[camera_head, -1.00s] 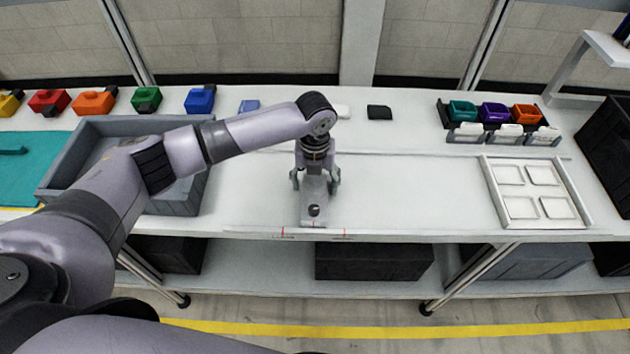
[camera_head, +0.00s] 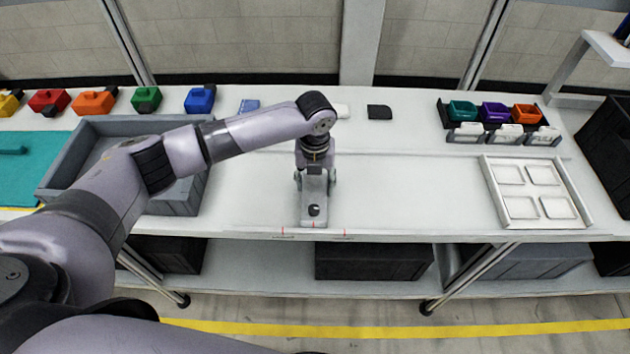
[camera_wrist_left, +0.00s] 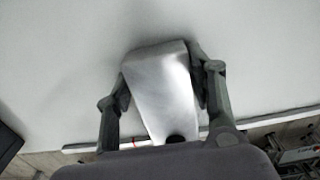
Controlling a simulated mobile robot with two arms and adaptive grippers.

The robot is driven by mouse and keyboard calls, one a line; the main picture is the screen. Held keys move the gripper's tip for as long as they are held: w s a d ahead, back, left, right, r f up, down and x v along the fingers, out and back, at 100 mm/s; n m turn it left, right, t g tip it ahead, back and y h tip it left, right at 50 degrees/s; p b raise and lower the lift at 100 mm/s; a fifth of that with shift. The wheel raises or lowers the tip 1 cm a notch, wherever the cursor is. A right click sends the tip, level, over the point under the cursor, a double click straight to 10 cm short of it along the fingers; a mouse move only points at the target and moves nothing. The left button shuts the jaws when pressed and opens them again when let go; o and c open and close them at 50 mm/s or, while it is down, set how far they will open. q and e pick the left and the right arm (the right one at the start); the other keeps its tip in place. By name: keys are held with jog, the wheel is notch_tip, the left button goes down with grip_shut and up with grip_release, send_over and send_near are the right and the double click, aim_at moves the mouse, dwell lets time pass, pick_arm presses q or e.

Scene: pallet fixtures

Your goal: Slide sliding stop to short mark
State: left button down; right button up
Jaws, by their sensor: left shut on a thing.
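The sliding stop (camera_head: 313,212) is a light grey block with a black knob on top, standing at the table's front edge. In the left wrist view the stop (camera_wrist_left: 163,92) lies between both fingers. My left gripper (camera_head: 315,183) points down and is shut on the stop's sides. It also shows in the left wrist view (camera_wrist_left: 163,98). Two red marks, a left mark (camera_head: 283,231) and a right mark (camera_head: 344,232), are on the front edge strip, with tiny unreadable labels. The stop stands between them, about midway. My right gripper is not in view.
A grey bin (camera_head: 182,203) stands left of the gripper, under my arm. A white tray with square recesses (camera_head: 489,185) lies at the right. Coloured bins (camera_head: 494,112) stand behind it. The table between stop and tray is clear.

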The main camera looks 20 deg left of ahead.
aim_at(343, 191)
pick_arm(q)
jog(key=d, duration=0.2)
jog(key=w+d, duration=0.1)
jog(key=d, duration=0.1)
jog(key=w+d, duration=0.1)
jog(key=d, duration=0.2)
jog(key=shift+b, duration=0.3)
jog(key=shift+a, duration=0.1)
jog(key=c, duration=0.7)
grip_release()
jog(key=shift+r, duration=0.15)
notch_tip(343, 191, up, 12)
jog(key=shift+f, duration=0.1)
